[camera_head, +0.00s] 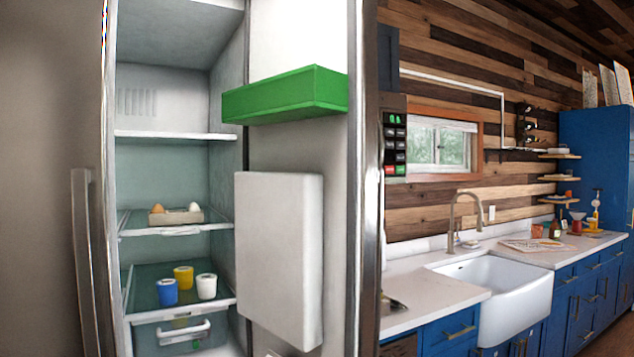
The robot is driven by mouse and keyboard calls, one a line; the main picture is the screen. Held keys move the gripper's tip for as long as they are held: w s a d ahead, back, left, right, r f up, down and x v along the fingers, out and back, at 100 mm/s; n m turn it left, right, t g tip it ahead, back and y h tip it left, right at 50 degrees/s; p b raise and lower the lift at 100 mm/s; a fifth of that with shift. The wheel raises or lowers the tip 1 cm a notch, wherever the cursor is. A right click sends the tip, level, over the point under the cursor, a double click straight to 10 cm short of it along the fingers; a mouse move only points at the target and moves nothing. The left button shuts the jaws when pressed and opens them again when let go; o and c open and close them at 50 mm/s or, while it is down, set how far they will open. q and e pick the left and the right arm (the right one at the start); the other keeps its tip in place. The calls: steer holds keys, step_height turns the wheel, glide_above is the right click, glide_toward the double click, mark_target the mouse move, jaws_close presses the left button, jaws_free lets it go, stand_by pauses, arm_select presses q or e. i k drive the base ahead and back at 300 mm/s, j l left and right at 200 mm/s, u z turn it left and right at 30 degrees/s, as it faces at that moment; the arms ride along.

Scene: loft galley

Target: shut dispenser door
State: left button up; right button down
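The fridge's dispenser door (345,180) stands open in the camera_head view, with its inner face turned toward me. A green door bin (290,95) sits high on that inner face, and a raised white box (278,258) is mounted below it. The door's outer face is hidden, so I see no dispenser panel. The fridge compartment (135,75) is exposed to the left of the door. Neither of my grippers is in view.
A closed grey door with a long handle (86,262) stands at the left. Inside are eggs in a tray (176,217) and several cups (182,277) on shelves, above a drawer (182,336). Right of the door is a counter with a white sink (512,305).

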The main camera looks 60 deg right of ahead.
mark_target(309, 188)
steer(key=l, duration=3.25)
steer(key=k+j+u, duration=0.15)
steer(key=j, duration=0.3)
steer(key=k+l, duration=0.05)
steer(key=k, duration=0.05)
